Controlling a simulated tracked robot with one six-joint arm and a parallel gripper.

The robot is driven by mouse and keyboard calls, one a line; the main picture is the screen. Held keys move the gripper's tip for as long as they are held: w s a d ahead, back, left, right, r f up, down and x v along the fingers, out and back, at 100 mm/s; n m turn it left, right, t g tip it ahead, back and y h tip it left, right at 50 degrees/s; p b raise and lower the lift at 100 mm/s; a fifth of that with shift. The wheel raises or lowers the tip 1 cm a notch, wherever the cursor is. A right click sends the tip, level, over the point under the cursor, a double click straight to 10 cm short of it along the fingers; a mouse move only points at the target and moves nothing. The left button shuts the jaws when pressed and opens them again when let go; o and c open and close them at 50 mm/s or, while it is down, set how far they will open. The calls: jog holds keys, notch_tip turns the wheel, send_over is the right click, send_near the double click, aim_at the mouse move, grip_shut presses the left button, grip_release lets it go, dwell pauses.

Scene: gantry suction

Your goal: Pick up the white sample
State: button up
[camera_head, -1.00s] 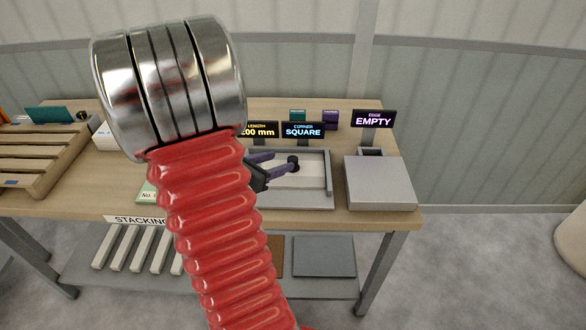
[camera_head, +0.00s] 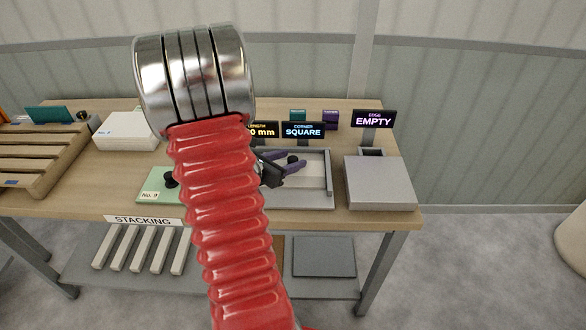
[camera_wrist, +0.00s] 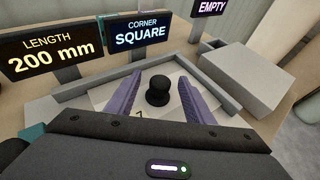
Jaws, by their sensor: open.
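The white sample (camera_head: 306,178) is a pale flat plate with a black knob (camera_head: 293,159), lying in the grey tray (camera_head: 330,195). In the wrist view the white sample (camera_wrist: 180,118) shows partly, with its black knob (camera_wrist: 158,90) standing up from it. My gripper (camera_wrist: 159,76) is open, with one purple finger on each side of the knob and gaps visible between. In the head view my gripper (camera_head: 294,160) is at the tray, partly hidden behind my red arm. Its height over the plate is hard to tell.
A tray rim surrounds the sample. Signs stand behind it, reading 200 mm (camera_wrist: 52,56), SQUARE (camera_head: 302,130) and EMPTY (camera_head: 373,120). A grey block (camera_head: 380,185) is to the right. A green plate (camera_head: 155,190) and a white block (camera_head: 126,130) are to the left.

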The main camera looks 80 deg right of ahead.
jog(key=shift+x, duration=1)
jog(key=shift+c, duration=0.2)
grip_shut()
